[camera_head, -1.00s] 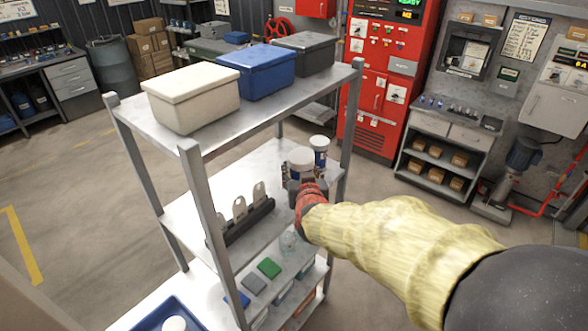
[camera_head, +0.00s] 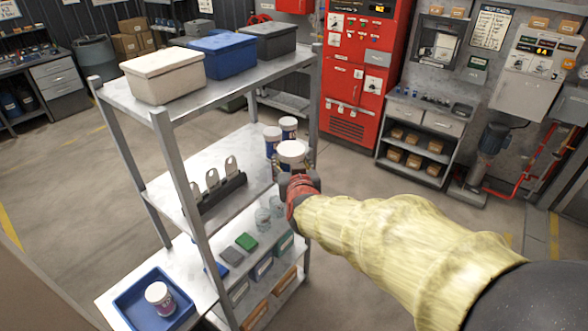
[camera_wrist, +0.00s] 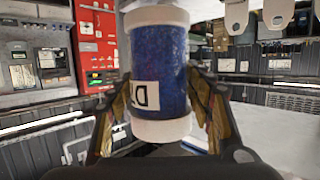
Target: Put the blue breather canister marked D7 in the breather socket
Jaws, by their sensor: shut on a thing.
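A blue canister with white ends (camera_head: 291,153) is in my gripper (camera_head: 297,184), at the right edge of the shelf rack. In the wrist view the canister (camera_wrist: 160,70) stands between both fingers (camera_wrist: 160,112), which press on its sides. I cannot pick out the breather socket.
The rack's top shelf (camera_head: 150,108) carries white, blue and dark grey bins. A dark rack with grey tags (camera_head: 215,190) and glass jars (camera_head: 265,215) stand on lower levels. The rack post (camera_head: 313,110) is close to my gripper. A red cabinet (camera_head: 355,90) and a pump (camera_head: 492,150) stand behind.

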